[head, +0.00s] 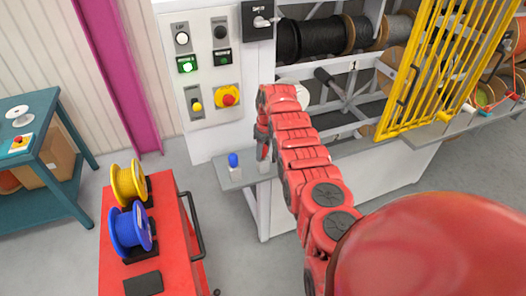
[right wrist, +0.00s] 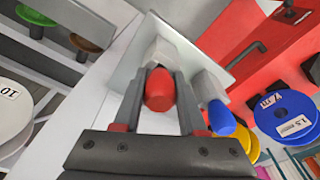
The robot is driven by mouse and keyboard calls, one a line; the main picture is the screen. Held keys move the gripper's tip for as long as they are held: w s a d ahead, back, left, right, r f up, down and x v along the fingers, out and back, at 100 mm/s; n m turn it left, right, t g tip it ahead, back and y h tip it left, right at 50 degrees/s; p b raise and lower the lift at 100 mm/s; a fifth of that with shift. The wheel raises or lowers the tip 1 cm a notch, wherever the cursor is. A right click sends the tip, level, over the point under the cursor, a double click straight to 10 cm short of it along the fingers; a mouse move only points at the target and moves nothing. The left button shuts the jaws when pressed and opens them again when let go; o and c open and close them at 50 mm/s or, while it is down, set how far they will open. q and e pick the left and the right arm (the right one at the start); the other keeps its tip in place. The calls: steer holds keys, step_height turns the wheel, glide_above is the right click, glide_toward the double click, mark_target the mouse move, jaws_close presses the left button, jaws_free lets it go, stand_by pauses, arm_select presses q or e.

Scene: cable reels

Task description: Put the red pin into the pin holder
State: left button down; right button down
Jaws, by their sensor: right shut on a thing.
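The red pin (right wrist: 160,90) is between the fingers of my right gripper (right wrist: 161,80), which is shut on it. The pin's rounded red end faces the right wrist camera. A pale block of the pin holder (right wrist: 166,51) is directly beyond the pin; I cannot tell how deep the pin sits in it. In the head view, my right gripper (head: 264,148) points down over the small grey shelf, and the red pin is hidden there. A blue pin (head: 233,160) stands in a pale block beside it, also visible in the right wrist view (right wrist: 221,117). My left gripper is not in view.
The grey shelf (head: 232,182) juts from the machine below the control panel (head: 207,75). A red cart (head: 175,235) with a yellow reel (head: 129,184) and a blue reel (head: 128,228) stands to the left. A yellow guard (head: 432,70) is at the right.

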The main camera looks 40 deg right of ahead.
steer(key=shift+f, duration=0.25)
